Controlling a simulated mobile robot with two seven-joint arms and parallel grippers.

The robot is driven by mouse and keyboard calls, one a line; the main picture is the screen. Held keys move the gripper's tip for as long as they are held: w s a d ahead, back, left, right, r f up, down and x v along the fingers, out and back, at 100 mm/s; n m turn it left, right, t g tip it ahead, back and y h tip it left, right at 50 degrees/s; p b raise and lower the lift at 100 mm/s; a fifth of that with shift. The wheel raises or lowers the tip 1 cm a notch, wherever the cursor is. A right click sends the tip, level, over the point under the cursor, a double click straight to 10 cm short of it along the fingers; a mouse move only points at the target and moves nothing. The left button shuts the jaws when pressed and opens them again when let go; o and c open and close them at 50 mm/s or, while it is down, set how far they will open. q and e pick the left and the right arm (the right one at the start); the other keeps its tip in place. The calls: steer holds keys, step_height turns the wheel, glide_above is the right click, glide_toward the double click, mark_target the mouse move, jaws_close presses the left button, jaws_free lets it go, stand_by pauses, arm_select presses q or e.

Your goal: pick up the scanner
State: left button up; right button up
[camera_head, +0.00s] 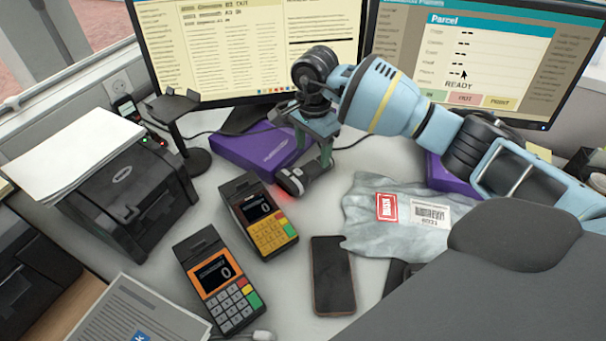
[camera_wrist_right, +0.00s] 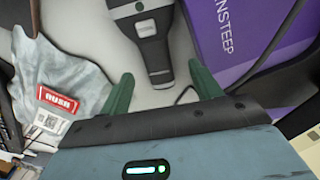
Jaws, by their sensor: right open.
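The scanner (camera_head: 291,182) is a dark grey handheld device lying on the white counter in front of a purple box, with a red glow beside its head. In the wrist view the scanner (camera_wrist_right: 150,38) lies beyond the fingertips, its handle end pointing toward the space between them. My right gripper (camera_head: 314,149) has green fingers and reaches down from above, close to the scanner. The fingers also show in the wrist view (camera_wrist_right: 161,76), spread apart with nothing held between them. In the head view the near finger partly hides the scanner's handle. My left gripper is not in view.
A purple box (camera_head: 250,147) stands just behind the scanner. A grey parcel bag (camera_head: 365,228) lies right, a phone (camera_head: 333,275) in front. Two card terminals, yellow (camera_head: 262,222) and orange (camera_head: 217,283), stand left. A black stand (camera_head: 196,160) and printer (camera_head: 130,200) are farther left. Monitors stand behind.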

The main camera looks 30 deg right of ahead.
mark_target(313, 165)
steer(key=f, duration=0.5)
steer(key=shift+s, duration=0.25)
steer(key=c, duration=1.2)
step_height(313, 165, up, 10)
